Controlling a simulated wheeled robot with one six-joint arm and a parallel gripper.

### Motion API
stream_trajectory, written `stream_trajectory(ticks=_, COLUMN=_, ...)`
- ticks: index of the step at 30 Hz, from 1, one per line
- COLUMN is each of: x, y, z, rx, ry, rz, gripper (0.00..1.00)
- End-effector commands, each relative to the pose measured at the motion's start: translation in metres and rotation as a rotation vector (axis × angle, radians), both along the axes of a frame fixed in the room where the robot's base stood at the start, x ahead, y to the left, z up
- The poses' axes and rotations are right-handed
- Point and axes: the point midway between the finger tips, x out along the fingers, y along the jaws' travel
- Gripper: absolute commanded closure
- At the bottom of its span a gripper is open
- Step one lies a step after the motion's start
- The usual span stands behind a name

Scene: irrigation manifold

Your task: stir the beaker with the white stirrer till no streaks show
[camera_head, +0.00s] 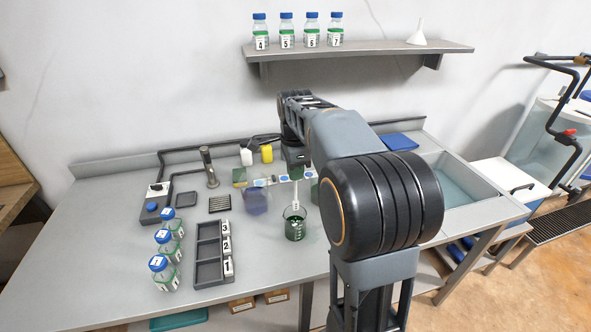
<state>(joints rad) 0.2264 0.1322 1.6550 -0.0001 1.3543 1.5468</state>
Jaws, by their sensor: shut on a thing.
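The beaker (295,229) stands on the grey bench near its front edge, left of my arm. It is clear glass with white marks and holds dark green liquid. Streaks are too small to make out. My gripper (295,168) is above the beaker, shut on the white stirrer (295,190). The stirrer hangs nearly upright, with its lower end at the beaker's mouth; its tip is hidden. My arm covers the bench to the right of the beaker.
A dark tray with numbered compartments (207,261) and several blue-capped bottles (165,272) stand left of the beaker. A blue-purple container (256,201) is close behind it. A metal post (209,167) stands further back. A sink (455,180) is at the right. The left bench front is clear.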

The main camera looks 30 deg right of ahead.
Motion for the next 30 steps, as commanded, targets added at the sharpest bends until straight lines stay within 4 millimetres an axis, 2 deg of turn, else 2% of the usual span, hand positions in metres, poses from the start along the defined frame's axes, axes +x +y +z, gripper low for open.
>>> stream_trajectory(ticks=1, x=0.000, y=0.000, z=-0.009, rx=0.000, ry=0.000, rz=0.001, gripper=1.00)
stream_trajectory(ticks=30, x=0.000, y=0.001, z=-0.086, rx=0.000, ry=0.001, rz=0.002, gripper=1.00)
